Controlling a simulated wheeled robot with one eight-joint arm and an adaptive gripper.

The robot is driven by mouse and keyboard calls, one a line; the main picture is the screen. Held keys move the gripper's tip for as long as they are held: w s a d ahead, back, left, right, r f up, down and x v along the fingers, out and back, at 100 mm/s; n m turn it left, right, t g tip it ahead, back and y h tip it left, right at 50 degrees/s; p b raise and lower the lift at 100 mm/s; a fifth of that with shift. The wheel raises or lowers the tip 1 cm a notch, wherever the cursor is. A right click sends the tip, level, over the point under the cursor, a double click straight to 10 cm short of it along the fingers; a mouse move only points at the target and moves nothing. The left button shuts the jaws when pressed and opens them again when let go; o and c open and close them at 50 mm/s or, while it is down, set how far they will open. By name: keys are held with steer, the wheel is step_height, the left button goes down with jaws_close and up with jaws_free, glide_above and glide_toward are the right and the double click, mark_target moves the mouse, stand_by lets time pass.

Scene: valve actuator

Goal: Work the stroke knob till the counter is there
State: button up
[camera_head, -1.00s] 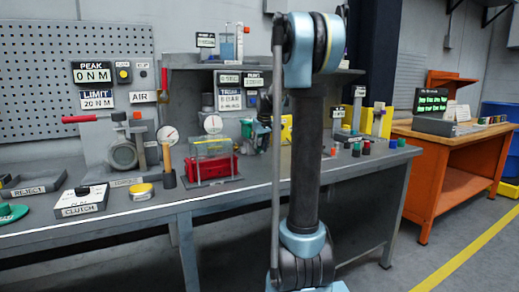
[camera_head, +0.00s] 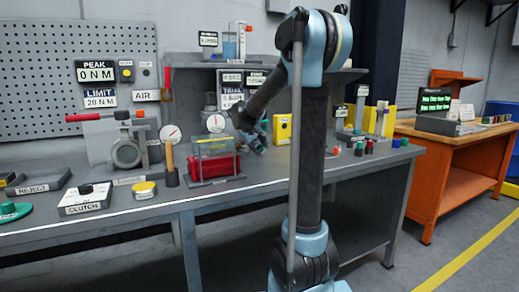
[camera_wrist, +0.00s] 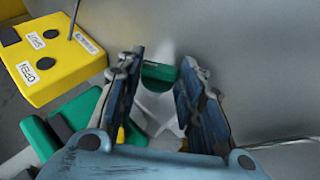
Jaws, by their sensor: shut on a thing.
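In the wrist view my gripper (camera_wrist: 161,63) has its two dark blue fingers on either side of a small green knob-like part (camera_wrist: 159,72), and is shut on it. A pale, blurred body shows just below and behind that part. I cannot read a label that names it the stroke knob. In the head view my gripper (camera_head: 256,141) is low over the bench, right of the red-based clear box; my arm hides part of the place. Small displays stand behind it, among them a panel marked TRIAL (camera_head: 231,91); their digits are too small to read surely.
A yellow box (camera_wrist: 52,58) with OPEN and SHUT labels stands beside my gripper; it also shows in the head view (camera_head: 282,129). The red-based clear box (camera_head: 214,160) and a gauge (camera_head: 216,123) are close on the left. The bench front (camera_head: 250,187) is clear.

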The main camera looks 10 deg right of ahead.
stand_by(0.4)
steer(key=o, duration=1.1)
steer(key=shift+c, duration=0.2)
steer(key=v, duration=1.1)
steer(key=shift+s+a+r, duration=0.2)
steer(key=shift+s+a, duration=0.05)
steer(key=shift+a, duration=0.05)
